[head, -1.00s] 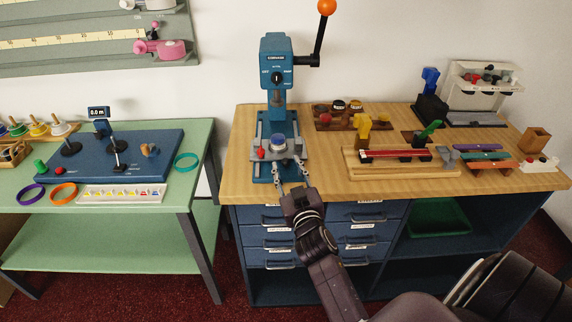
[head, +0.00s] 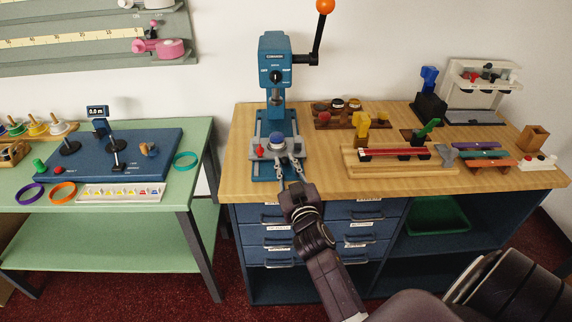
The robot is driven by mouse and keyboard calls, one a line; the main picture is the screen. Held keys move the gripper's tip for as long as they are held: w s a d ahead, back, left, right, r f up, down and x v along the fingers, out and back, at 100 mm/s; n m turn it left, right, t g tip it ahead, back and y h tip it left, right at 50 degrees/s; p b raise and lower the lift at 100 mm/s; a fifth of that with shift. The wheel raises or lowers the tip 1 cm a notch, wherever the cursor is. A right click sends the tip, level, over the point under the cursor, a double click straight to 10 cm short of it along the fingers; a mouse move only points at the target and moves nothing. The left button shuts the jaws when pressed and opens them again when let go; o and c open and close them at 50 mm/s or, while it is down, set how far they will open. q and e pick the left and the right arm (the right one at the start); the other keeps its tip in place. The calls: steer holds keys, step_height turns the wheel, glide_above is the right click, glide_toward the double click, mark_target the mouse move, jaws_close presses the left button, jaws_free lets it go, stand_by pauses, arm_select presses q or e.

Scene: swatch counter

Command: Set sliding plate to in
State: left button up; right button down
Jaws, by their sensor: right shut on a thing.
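The grey sliding plate (head: 266,156) sits on the blue rails of a blue press (head: 276,66) on the wooden counter. It carries a round blue-and-white piece (head: 277,141) in its middle and a red knob (head: 260,150) at its left. My right gripper (head: 288,166) reaches in from the front and is shut on the plate's front side. The exact grip point is small and partly hidden by the fingers. My left gripper is not in view.
The press lever with an orange ball (head: 326,6) rises at the upper right. A wooden fixture with a red bar (head: 395,154) stands right of the press. A green table (head: 205,150) stands to the left, across a gap. Drawers lie below the counter.

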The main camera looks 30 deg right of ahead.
mark_target(285, 155)
steer(key=x, duration=0.4)
steer(key=shift+d+f, duration=0.1)
steer(key=shift+d, duration=0.35)
steer(key=shift+s, duration=0.1)
steer(key=c, duration=1.8)
jaws_free()
steer(key=shift+a, duration=0.1)
steer(key=v, duration=1.2)
